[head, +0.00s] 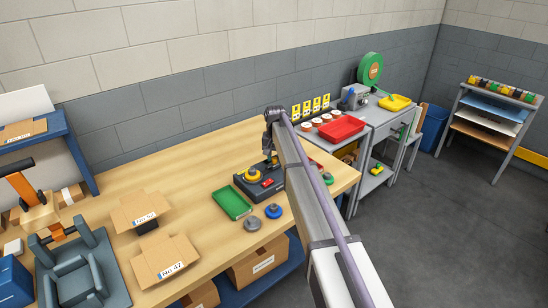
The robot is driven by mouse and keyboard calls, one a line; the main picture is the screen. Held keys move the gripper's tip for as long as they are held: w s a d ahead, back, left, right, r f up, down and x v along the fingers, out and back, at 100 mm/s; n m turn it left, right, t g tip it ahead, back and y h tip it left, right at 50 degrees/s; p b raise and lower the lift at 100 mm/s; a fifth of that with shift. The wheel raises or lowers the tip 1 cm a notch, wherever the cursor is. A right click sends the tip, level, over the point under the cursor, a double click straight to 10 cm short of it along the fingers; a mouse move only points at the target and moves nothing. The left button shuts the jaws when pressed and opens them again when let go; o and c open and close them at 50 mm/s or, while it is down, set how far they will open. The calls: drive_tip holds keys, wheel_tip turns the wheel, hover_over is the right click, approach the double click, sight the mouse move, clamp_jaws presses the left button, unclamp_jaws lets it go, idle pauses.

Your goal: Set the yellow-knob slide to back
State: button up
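A dark boxy device (246,189) stands on the wooden bench near the middle of the head view. A round yellow part (253,175) sits on its top, and a red part (267,183) is on its front right. The yellow part may be the knob of the slide, but a slide track and its position are too small to make out. My gripper (271,160) points down at the back right of the device, close to the yellow part. I cannot tell whether it touches anything or how its fingers stand. My arm hides the device's right side.
Open cardboard boxes (165,259) stand at the left. A red tray (341,127) is on the metal table behind.

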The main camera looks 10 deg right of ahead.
sight(276, 158)
drive_tip(key=o, duration=0.3)
wheel_tip(276, 158, up, 11)
drive_tip(key=p, duration=1.1)
drive_tip(key=shift+f, duration=0.1)
drive_tip(key=s+f+n+b, duration=0.1)
drive_tip(key=s, duration=1.3)
drive_tip(key=s+a+f+n+b, duration=0.1)
drive_tip(key=s+b, duration=0.1)
drive_tip(key=s, duration=1.1)
drive_tip(key=s+f+n+b, duration=0.1)
drive_tip(key=s+f, duration=0.1)
drive_tip(key=s, duration=1.2)
drive_tip(key=shift+s+a, duration=0.2)
drive_tip(key=shift+s, duration=0.15)
